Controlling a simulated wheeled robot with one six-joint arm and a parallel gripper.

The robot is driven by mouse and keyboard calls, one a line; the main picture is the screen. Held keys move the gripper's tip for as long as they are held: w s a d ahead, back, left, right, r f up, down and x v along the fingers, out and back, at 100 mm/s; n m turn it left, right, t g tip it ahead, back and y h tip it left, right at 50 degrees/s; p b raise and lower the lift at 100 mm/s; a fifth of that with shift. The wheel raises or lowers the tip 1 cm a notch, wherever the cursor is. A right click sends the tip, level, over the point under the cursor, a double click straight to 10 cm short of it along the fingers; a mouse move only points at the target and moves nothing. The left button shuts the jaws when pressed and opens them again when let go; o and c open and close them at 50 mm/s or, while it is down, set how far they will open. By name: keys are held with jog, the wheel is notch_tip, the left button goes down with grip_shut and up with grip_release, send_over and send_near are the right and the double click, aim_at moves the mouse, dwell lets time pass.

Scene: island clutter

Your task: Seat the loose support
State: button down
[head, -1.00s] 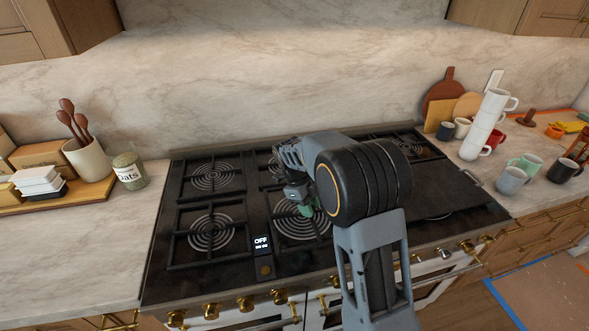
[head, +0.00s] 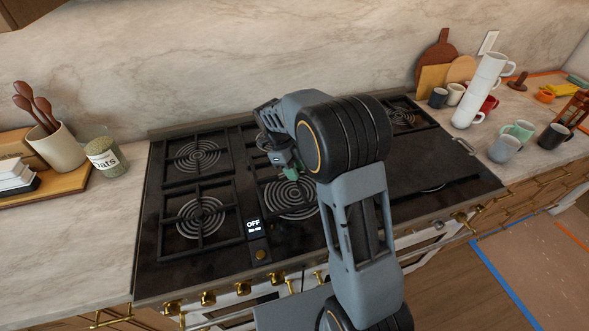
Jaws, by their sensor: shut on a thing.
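The black cooktop (head: 160,262) carries several dark burner supports over ringed burners. The support at left front (head: 181,211) and the one at left back (head: 172,166) lie level in their places. The middle front support (head: 262,190) is partly hidden by my arm; I cannot tell whether it sits flat. My gripper (head: 292,178), with green fingertips, points down over this middle burner. It is shut on what appears to be a bar of this support, though the contact is small and partly hidden.
A flat dark plate (head: 440,160) covers the right side. Leaning stacked white cups (head: 480,90) and mugs stand on the right counter; an oats jar (head: 107,157) and utensil crock (head: 57,147) stand left.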

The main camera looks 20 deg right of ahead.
jog(key=b, duration=0.4)
send_over(299, 195)
jog(key=w+a, duration=0.1)
jog(key=shift+f, duration=2.85)
jog(key=shift+f+b, duration=1.2)
jog(key=shift+b, duration=0.3)
jog(key=c, duration=0.8)
grip_release()
jog(key=shift+o, duration=0.2)
jog(key=shift+r, duration=0.1)
jog(key=v, duration=1.3)
jog(key=shift+a+r, duration=0.2)
jog(key=shift+r, duration=0.1)
jog(key=shift+w, duration=0.15)
